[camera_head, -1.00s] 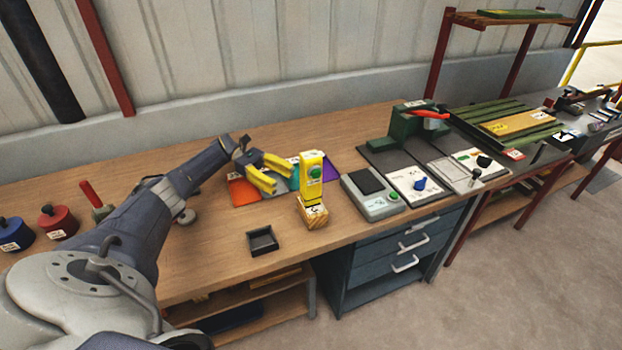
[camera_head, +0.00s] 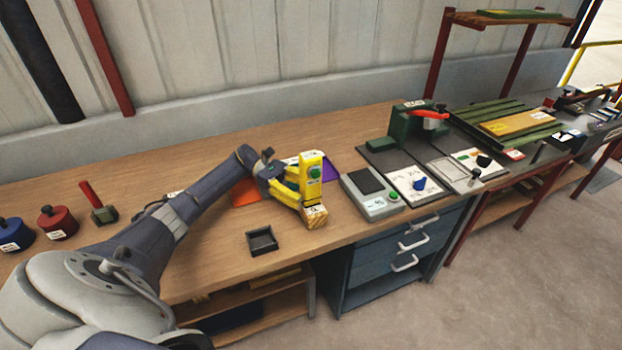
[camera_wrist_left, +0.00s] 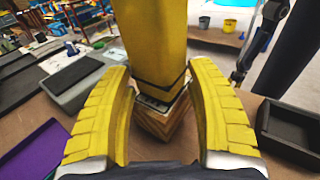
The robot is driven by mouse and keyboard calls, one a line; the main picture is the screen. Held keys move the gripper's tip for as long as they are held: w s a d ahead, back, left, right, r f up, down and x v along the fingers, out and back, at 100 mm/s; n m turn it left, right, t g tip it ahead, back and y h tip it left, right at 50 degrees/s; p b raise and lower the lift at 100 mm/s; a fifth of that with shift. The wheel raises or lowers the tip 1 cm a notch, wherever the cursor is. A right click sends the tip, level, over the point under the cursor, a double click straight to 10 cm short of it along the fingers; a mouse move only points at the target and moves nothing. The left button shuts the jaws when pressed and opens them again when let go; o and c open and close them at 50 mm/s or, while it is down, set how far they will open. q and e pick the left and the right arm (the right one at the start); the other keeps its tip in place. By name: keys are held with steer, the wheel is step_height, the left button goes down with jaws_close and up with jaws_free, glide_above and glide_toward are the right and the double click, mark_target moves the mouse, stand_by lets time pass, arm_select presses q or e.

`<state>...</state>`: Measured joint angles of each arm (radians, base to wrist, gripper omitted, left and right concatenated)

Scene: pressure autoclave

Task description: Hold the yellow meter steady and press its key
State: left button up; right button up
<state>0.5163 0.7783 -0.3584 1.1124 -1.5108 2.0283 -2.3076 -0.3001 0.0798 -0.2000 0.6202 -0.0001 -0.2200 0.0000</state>
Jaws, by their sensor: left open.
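The yellow meter (camera_head: 311,177) stands upright on a small wooden block (camera_head: 314,216) near the middle of the bench, with a green round key (camera_head: 314,172) on its face. My left gripper (camera_head: 293,188) is at the meter's left side. In the left wrist view the meter (camera_wrist_left: 152,42) rises between the two yellow fingers (camera_wrist_left: 160,115), with a visible gap on each side, and the block (camera_wrist_left: 165,122) shows below it. The left gripper is open. The key is hidden in the wrist view. My right gripper is not in view.
A small dark tray (camera_head: 262,241) lies in front of the left gripper. A grey scale-like device (camera_head: 371,195) stands right of the meter. Coloured mats (camera_head: 245,192) lie behind the gripper. Red (camera_head: 58,221) and blue (camera_head: 14,233) weights stand at the left.

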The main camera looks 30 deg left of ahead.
arm_select(q)
steer(key=shift+d, duration=0.35)
steer(key=shift+c, duration=0.5)
jaws_close()
steer(key=c, duration=1.1)
jaws_free()
steer(key=o, duration=1.6)
steer(key=shift+c, duration=0.2)
